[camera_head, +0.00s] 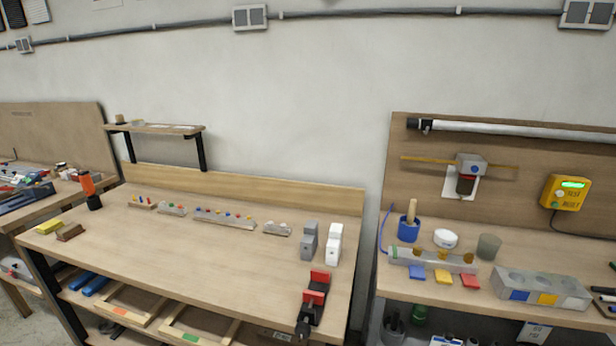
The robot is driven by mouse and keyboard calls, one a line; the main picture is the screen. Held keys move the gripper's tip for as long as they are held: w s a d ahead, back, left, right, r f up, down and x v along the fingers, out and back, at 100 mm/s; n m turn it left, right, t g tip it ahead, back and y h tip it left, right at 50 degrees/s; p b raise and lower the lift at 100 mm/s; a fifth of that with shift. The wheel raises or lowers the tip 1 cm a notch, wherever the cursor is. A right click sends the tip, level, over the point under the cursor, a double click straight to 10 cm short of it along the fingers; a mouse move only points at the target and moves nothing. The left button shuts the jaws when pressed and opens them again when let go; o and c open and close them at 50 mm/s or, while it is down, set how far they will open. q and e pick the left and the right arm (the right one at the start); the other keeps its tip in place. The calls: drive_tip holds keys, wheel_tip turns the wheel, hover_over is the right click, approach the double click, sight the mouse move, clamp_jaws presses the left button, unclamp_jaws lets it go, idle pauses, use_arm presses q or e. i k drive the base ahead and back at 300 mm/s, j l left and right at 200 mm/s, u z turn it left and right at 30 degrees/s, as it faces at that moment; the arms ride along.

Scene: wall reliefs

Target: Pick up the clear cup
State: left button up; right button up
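A greyish, see-through cup (488,246) stands upright on the right workbench (400,287). It is behind the grey block with round recesses (540,287) and to the right of a white round container (445,239). It looks empty, but its inside is too small to tell. Neither of my grippers shows in the head view.
A blue pot holding a wooden handle (408,230) stands left of the cup. A grey rail with brass-coloured pieces (432,259) and blue, yellow and red blocks lie in front. The left workbench (200,245) has a red-and-black vise (314,297) and much clear top.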

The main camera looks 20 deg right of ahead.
sight(488, 245)
drive_tip(key=z, duration=1.75)
drive_tip(key=i+l, duration=0.85)
drive_tip(key=i+u, duration=0.15)
drive_tip(key=u, duration=1.05)
drive_tip(key=l, duration=0.1)
